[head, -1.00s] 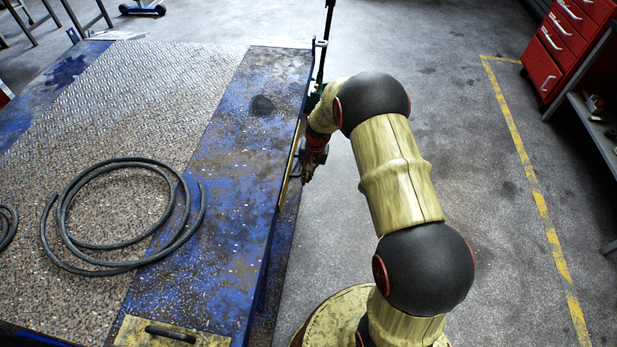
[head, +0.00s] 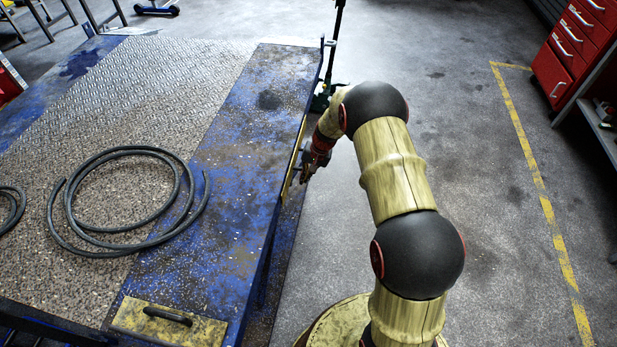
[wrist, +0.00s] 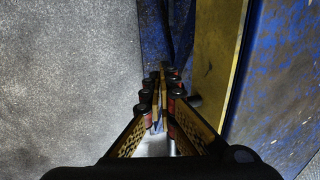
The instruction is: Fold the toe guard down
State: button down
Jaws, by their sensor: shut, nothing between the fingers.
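A yellow panel (head: 293,160), which looks like the toe guard, stands upright along the right side of the blue lift platform (head: 215,150). My gripper (head: 304,179) is beside the panel in the head view. In the wrist view my gripper (wrist: 166,72) is shut and empty, its fingertips together close to the panel's left side. I cannot tell whether it touches the panel or peg. My arm hides some of the floor beside the platform.
A coiled black hose (head: 120,200) lies on the platform. A yellow plate with a dark handle (head: 168,316) is at its near corner. A dark upright pole (head: 335,45) stands past my gripper. Red drawers (head: 570,50) are at far right. The floor (head: 480,190) right of my arm is clear.

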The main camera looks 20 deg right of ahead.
jog(key=shift+w+a+f+t+y+b, duration=0.5)
jog(key=shift+a+f+b, duration=0.4)
jog(key=shift+b, duration=0.65)
jog(key=shift+w, duration=0.2)
jog(key=s+d+p, duration=0.2)
jog(key=s+d, duration=0.6)
jog(key=d, duration=0.3)
jog(key=shift+d, duration=0.25)
